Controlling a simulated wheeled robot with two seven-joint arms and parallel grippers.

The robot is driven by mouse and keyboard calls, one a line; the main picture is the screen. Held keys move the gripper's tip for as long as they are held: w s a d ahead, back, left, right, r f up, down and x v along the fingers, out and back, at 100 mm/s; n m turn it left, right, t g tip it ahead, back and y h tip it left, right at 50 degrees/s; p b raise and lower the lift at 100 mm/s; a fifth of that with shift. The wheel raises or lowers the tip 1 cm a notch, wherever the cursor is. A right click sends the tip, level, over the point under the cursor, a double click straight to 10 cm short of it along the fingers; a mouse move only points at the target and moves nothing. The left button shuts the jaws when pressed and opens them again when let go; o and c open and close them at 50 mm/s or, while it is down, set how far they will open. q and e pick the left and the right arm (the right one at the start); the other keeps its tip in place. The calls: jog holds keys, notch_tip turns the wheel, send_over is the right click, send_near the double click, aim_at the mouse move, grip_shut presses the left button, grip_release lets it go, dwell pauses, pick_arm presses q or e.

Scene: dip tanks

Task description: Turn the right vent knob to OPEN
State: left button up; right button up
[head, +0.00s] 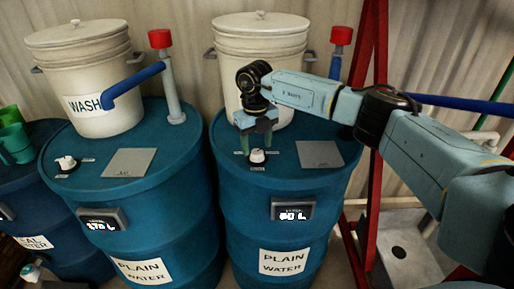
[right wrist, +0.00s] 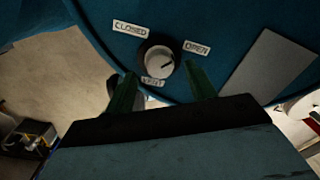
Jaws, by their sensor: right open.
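The right vent knob (head: 257,156) is a small white knob on a dark base, on top of the right blue drum (head: 235,185). In the right wrist view the knob (right wrist: 157,60) sits between a CLOSED label (right wrist: 130,28) on the left and an OPEN label (right wrist: 197,47) on the right. A dark mark on the knob seems to point rightward, roughly to the OPEN side. My right gripper (head: 256,141) is open over the knob, green fingers pointing down. In the right wrist view its fingertips (right wrist: 162,82) lie either side of the knob, apart from it. My left gripper is out of view.
A white lidded bucket (head: 262,45) stands on the drum close behind my gripper. A grey plate (head: 320,154) lies right of the knob. The left drum (head: 130,205) carries a similar knob (head: 66,163) and a WASH bucket (head: 90,75). A red frame (head: 372,50) rises at the right.

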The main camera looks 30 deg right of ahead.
aim_at(256, 152)
notch_tip(256, 152, up, 11)
jog(key=shift+a+r, duration=0.15)
jog(key=shift+a, duration=0.05)
dwell(0.5)
